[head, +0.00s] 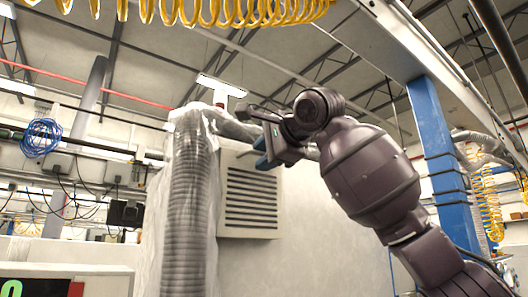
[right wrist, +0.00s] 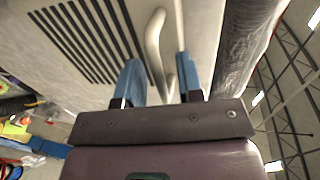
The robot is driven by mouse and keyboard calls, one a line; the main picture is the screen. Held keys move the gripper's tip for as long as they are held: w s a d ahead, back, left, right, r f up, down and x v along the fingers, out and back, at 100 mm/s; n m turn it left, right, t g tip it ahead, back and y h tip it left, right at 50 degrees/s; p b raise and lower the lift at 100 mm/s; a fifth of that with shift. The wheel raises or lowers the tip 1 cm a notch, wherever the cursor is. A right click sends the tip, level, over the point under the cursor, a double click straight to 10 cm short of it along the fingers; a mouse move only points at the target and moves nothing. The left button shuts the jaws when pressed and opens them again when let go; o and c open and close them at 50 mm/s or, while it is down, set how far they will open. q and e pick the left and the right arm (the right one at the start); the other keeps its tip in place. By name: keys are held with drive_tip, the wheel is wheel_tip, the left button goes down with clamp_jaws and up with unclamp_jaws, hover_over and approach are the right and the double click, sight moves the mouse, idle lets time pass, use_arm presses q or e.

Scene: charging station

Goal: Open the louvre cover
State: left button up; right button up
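The louvre cover (head: 234,190) is a beige panel with dark horizontal slats on a pale wall-like box. It looks closed in the head view. It also shows in the right wrist view (right wrist: 50,70), where its slats run at a slant. A curved metal handle (right wrist: 153,40) stands on the panel beside the slats. My right gripper (right wrist: 158,60) is open, with its blue fingers on either side of the handle. I cannot tell whether they touch it. In the head view my right gripper (head: 263,158) is at the cover's top edge. My left gripper is not in view.
A plastic-wrapped ribbed duct (head: 188,205) stands close to the left of the cover. A blue post (head: 437,150) rises at the right. Yellow coiled hoses (head: 235,12) hang overhead. The pale wall right of the cover is bare below my right arm.

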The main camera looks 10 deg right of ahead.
drive_tip(key=shift+c, duration=0.3)
clamp_jaws()
drive_tip(key=shift+f, duration=0.15)
